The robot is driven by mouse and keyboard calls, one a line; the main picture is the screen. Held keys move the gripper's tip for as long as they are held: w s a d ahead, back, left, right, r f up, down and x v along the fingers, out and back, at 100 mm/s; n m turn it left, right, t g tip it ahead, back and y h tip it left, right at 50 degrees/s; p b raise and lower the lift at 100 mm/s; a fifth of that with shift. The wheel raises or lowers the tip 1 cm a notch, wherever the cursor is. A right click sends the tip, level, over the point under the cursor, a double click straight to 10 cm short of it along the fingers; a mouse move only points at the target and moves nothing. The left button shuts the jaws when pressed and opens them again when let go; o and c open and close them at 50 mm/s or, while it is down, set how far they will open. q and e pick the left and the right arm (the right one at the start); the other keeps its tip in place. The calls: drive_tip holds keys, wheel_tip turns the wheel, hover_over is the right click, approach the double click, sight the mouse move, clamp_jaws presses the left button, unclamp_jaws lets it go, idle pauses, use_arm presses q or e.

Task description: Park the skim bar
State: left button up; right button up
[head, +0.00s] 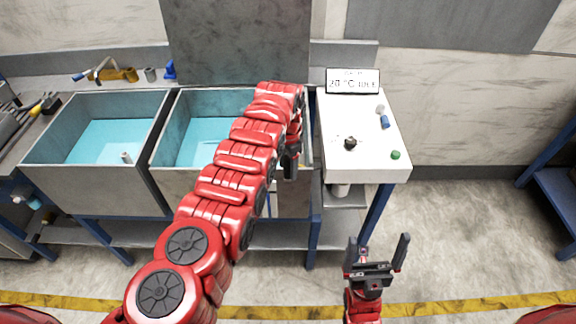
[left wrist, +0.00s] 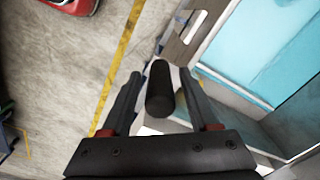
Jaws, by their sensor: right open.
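My left arm reaches across the right water tank, and its gripper (head: 291,165) is at the tank's right front corner, partly hidden by the arm. In the left wrist view my left gripper (left wrist: 157,78) is open, with a black cylindrical handle (left wrist: 160,90) between its fingers and a gap on each side. A grey plate with a slot (left wrist: 185,38) lies just beyond the handle, beside the water. I cannot tell for certain that these belong to the skim bar. My right gripper (head: 378,240) is open and empty, low over the floor at the right.
Two blue-water tanks, left (head: 100,138) and right (head: 195,142), stand side by side. A white table (head: 360,115) at their right holds a sign (head: 353,81), a small dark object (head: 350,143), a blue piece (head: 385,121) and a green cap (head: 396,155).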

use_arm(q)
clamp_jaws()
idle(1.2)
